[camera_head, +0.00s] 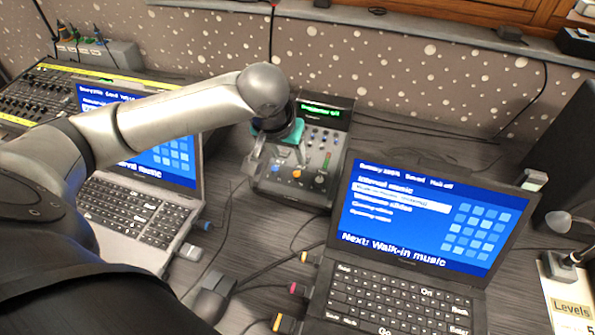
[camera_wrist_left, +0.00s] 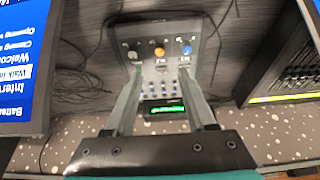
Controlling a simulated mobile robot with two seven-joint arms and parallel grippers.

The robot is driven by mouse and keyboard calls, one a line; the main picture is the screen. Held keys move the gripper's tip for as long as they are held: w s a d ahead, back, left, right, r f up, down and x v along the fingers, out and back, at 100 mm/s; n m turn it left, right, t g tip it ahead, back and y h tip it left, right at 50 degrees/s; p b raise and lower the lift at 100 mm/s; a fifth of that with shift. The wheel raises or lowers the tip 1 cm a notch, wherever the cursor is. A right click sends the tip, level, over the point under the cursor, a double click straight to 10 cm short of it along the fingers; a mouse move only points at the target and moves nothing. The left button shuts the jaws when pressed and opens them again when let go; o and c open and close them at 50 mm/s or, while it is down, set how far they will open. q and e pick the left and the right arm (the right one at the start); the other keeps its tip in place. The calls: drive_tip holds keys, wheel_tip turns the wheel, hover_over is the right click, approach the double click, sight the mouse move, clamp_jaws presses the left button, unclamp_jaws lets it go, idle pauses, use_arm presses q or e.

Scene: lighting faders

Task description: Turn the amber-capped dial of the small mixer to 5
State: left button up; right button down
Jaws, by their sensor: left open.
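The small mixer (camera_head: 264,188) is a dark box with a green-lit display, standing between two laptops. Its amber-capped dial (camera_head: 296,173) sits in the middle of a row of three, between a blue one and a pale one. The amber dial also shows in the left wrist view (camera_wrist_left: 159,50). My left gripper (camera_head: 277,163) is above the mixer, open and empty. In the left wrist view its fingers (camera_wrist_left: 162,72) spread on either side of the mixer's middle, with the amber dial just beyond and between the tips. The dial's setting is too small to read. My right gripper is not in view.
A laptop (camera_head: 420,215) stands right of the mixer and another laptop (camera_head: 140,205) to the left, partly behind my left arm. A larger fader desk (camera_head: 40,95) is at the far left. Cables cross the table around the mixer. A speckled wall (camera_head: 420,70) rises behind.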

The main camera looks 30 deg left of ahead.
use_arm(q)
drive_tip(key=b, duration=0.2)
approach(296, 175)
drive_tip(key=x, duration=0.2)
drive_tip(key=shift+w+f, duration=0.1)
drive_tip(key=shift+f, duration=0.25)
drive_tip(key=b+x, duration=0.2)
drive_tip(key=x, duration=0.3)
drive_tip(key=shift+w, duration=0.1)
drive_tip(key=shift+w+f, duration=0.15)
drive_tip(key=shift+f, duration=0.2)
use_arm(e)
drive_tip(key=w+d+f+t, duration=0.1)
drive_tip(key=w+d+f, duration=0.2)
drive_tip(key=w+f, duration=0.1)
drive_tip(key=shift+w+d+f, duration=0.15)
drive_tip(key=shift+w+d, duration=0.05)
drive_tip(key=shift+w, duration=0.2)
use_arm(q)
drive_tip(key=c, duration=0.7)
clamp_jaws()
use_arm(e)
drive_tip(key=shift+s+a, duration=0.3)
